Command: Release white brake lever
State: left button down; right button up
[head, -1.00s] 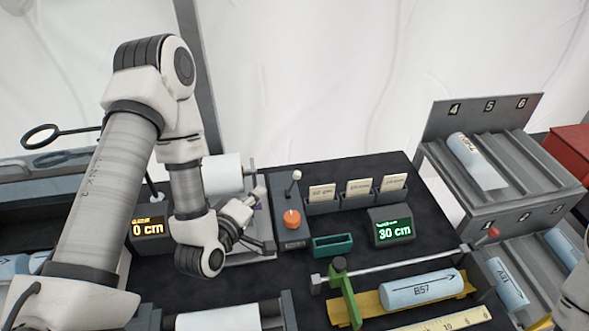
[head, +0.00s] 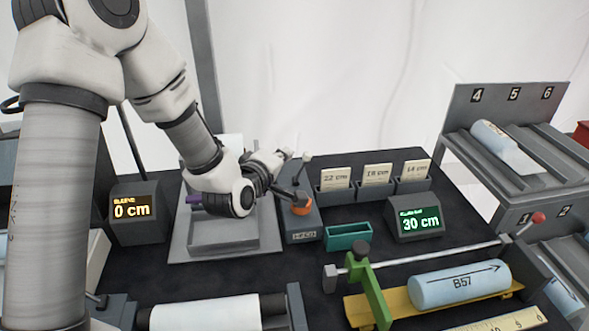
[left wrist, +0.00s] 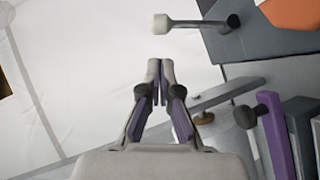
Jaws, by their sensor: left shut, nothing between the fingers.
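The brake lever has a white knob (head: 305,158) on a short stem. It rises from a dark grey control box (head: 301,232) that also carries an orange dial (head: 301,205). My left gripper (head: 288,154) is just left of the white knob in the head view, its fingers pointing toward it. In the left wrist view the fingertips (left wrist: 160,71) are together and empty. There the lever's white knob (left wrist: 160,23) lies beyond the tips, with a visible gap, and its stem runs right to the box. My right gripper is not in view.
Card holders (head: 335,198) and a green display (head: 417,220) stand right of the box, with a teal tray (head: 348,238) nearby. An amber display (head: 132,208) stands left. A blue roll (head: 458,286) lies in a yellow cradle at front right. A numbered rack (head: 500,140) is far right.

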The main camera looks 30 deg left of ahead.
aim_at(304, 157)
pick_arm(q)
jog(key=shift+w+d+f, duration=0.45)
jog(key=shift+w+d, duration=0.05)
jog(key=shift+d, duration=0.05)
jog(key=shift+w+d, duration=0.3)
jog(key=shift+d, duration=0.2)
jog(key=shift+a, duration=0.15)
jog(key=shift+w+d+m+g+p, duration=0.3)
jog(key=shift+w+d+m+p, duration=0.15)
jog(key=shift+d, duration=0.3)
jog(key=shift+f+y, duration=0.15)
jog(key=shift+y, duration=0.25)
jog(key=shift+f, duration=0.1)
